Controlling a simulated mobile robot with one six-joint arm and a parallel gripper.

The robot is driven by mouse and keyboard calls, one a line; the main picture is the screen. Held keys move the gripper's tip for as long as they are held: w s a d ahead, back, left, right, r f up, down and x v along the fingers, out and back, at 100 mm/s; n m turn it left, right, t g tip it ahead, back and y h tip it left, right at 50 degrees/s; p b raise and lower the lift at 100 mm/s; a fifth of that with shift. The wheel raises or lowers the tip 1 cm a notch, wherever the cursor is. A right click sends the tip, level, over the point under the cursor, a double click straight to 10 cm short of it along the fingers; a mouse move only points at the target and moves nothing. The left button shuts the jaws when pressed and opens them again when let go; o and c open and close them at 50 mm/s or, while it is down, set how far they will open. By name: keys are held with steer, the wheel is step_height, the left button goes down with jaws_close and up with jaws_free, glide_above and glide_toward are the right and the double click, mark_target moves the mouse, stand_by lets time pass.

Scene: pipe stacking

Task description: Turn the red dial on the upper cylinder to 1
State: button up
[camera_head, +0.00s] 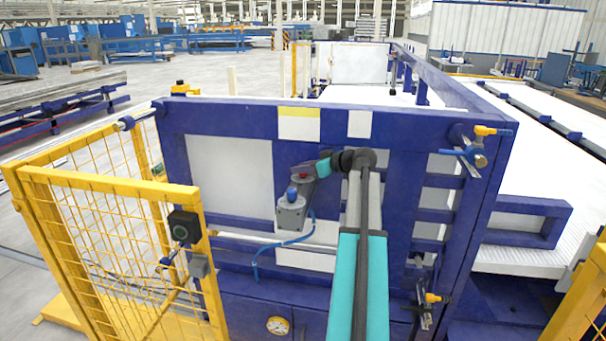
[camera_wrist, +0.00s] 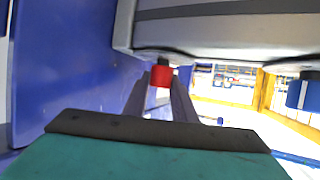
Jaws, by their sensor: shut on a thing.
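In the wrist view, a small red dial (camera_wrist: 162,76) on a short black stem sits under a grey box (camera_wrist: 225,35). My gripper (camera_wrist: 163,88) has its two dark fingers shut on it, one on each side. Any number marks are not visible. In the head view, the grey box (camera_head: 291,215) with a blue button on top is on the blue frame, and my gripper (camera_head: 305,172) is just above it. The red dial cannot be made out clearly there. A cylinder-like fitting (camera_head: 478,158) with a yellow handle is at the frame's upper right.
A large blue frame (camera_head: 400,115) with white panels stands before me. A yellow mesh fence (camera_head: 110,190) is at the left. A blue cable (camera_head: 285,243) hangs from the grey box. A round gauge (camera_head: 278,325) and another fitting (camera_head: 428,298) are lower down.

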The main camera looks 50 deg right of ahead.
steer(key=shift+d+f+n+y+b, duration=0.1)
steer(key=shift+f+n+y+b, duration=0.05)
steer(key=shift+n+y+b, duration=1.35)
steer(key=shift+g+b, duration=0.3)
steer(key=shift+b, duration=0.25)
steer(key=o, duration=1)
steer(key=shift+o, duration=0.2)
steer(key=shift+s+r, duration=0.15)
steer(key=shift+r, duration=0.05)
steer(key=b+v, duration=0.2)
steer(key=v, duration=1.1)
steer(key=shift+s+b, duration=0.25)
steer(key=shift+b, duration=0.05)
